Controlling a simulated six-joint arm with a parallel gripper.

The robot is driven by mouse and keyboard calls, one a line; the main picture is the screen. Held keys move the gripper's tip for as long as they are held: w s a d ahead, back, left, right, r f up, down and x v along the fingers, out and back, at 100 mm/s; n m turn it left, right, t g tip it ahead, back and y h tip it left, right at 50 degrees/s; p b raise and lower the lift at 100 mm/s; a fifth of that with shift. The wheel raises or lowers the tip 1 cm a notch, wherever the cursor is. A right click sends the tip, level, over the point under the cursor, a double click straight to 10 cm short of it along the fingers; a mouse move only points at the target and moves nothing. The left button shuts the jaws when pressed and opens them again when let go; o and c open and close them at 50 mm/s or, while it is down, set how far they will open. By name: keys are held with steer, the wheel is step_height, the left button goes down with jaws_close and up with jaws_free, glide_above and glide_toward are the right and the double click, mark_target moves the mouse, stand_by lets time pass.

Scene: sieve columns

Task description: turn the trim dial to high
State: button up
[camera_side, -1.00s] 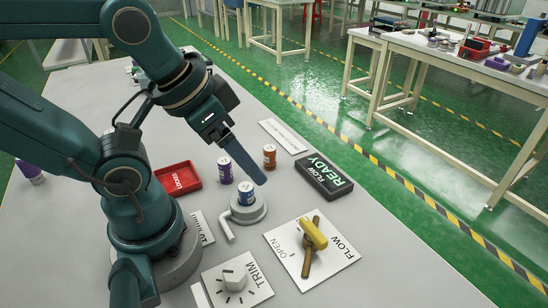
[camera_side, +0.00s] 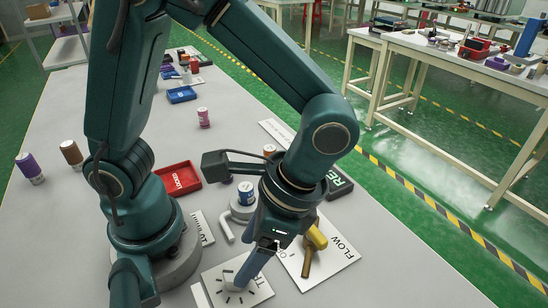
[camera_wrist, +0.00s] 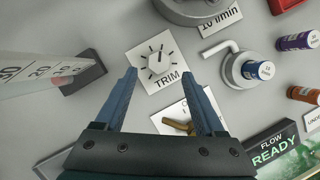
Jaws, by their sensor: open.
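The trim dial (camera_wrist: 158,62) is a pale knob on a white plate marked TRIM, with dark tick marks around it. In the side view the dial (camera_side: 237,284) is partly hidden by my gripper. Its pointer direction is too small to tell. My gripper (camera_wrist: 161,75) is open, its two blue fingers pointing at the TRIM plate. In the wrist view the dial sits between and just beyond the fingertips. In the side view the fingers (camera_side: 246,272) come down close to the dial. I cannot tell whether they touch it.
A yellow lever (camera_side: 316,237) on the FLOW plate (camera_side: 341,258) stands just right of my gripper. A blue-labelled column (camera_side: 246,192) sits in a round holder with a bent spout (camera_side: 226,230). A red tray (camera_side: 178,179) is behind. A tall numbered scale (camera_wrist: 38,70) stands left of the dial in the wrist view.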

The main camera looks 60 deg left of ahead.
mark_target(235, 272)
steer(key=shift+x, duration=2.6)
steer(key=shift+s, duration=0.1)
steer(key=shift+c, duration=0.3)
jaws_close()
